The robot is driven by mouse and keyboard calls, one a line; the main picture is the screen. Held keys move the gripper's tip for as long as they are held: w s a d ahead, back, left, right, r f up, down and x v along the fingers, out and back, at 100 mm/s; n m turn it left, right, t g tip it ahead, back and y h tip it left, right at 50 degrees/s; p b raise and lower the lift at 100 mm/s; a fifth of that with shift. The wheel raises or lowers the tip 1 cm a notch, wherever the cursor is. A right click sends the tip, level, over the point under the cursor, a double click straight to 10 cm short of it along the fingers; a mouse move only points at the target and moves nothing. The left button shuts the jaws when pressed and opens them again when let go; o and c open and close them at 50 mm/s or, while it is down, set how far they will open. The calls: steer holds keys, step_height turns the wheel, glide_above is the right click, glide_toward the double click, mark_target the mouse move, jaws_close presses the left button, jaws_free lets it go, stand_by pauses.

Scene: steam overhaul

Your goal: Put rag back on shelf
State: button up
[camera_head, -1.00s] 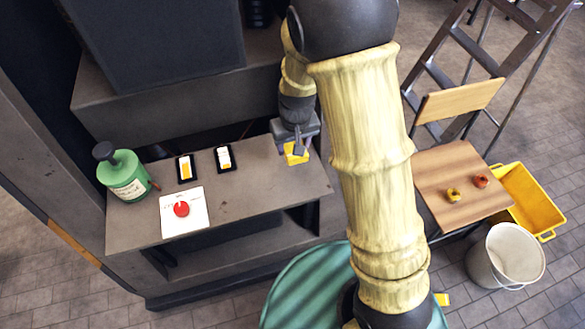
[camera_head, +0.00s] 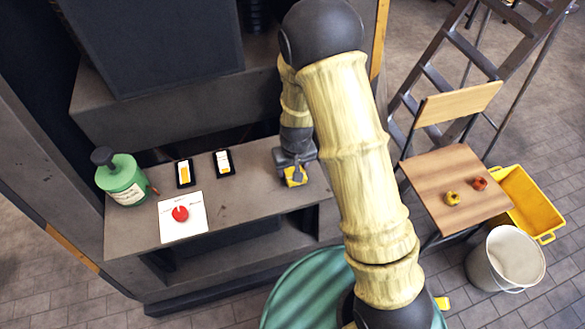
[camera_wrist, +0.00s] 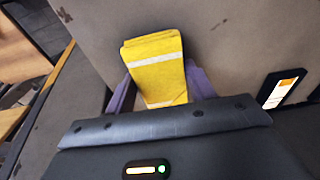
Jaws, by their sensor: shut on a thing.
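The rag (camera_wrist: 157,70) is a folded yellow cloth with white stripes. In the wrist view it sits between the two purple-grey fingers of my gripper (camera_wrist: 160,88), which is shut on it. In the head view the rag (camera_head: 296,180) shows as a small yellow patch below my gripper (camera_head: 295,172). It is at or just above the right part of the grey shelf (camera_head: 250,194); I cannot tell whether it touches. My gripper hides part of the rag.
On the shelf to the left are a green bottle (camera_head: 124,180), a white card with a red knob (camera_head: 181,213), and two black-framed labels (camera_head: 184,173) (camera_head: 223,162). A wooden chair (camera_head: 450,180) with two small fittings stands right. The shelf around the rag is clear.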

steer(key=shift+f, duration=0.45)
steer(key=shift+f, duration=0.1)
steer(key=o, duration=1)
steer(key=shift+c, duration=0.2)
step_height(320, 180, up, 12)
steer(key=s, duration=0.1)
steer(key=shift+s+d+p, duration=0.2)
steer(key=shift+p, duration=0.1)
